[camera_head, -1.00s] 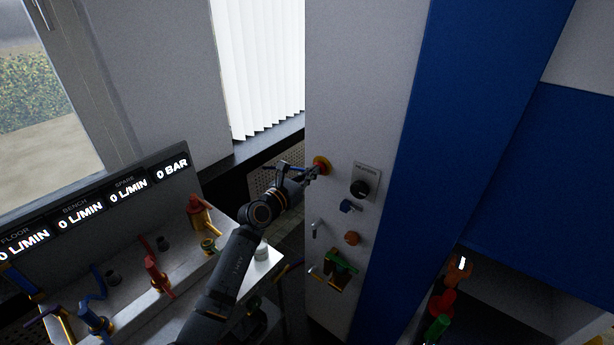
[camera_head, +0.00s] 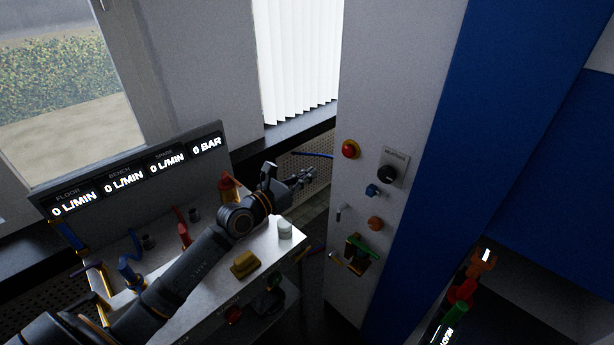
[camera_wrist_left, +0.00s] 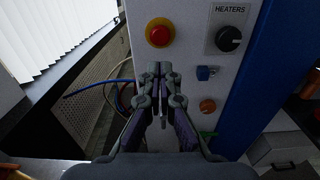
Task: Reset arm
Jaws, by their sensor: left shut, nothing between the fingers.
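My left gripper (camera_head: 305,175) is shut and empty. In the head view it is held in the air to the left of the light grey press panel (camera_head: 395,60), apart from it. In the left wrist view the closed fingers (camera_wrist_left: 159,75) point toward the panel, below the red emergency button on its yellow ring (camera_wrist_left: 160,32). That button also shows on the panel in the head view (camera_head: 350,149). My right gripper is in neither view.
The panel carries a black heaters knob (camera_head: 388,175), a blue key switch (camera_head: 373,190) and an orange button (camera_head: 375,223). A bench with valves stands left under a display (camera_head: 135,175) reading zeros. A white jar (camera_head: 285,229) and a yellow block (camera_head: 245,264) sit on it.

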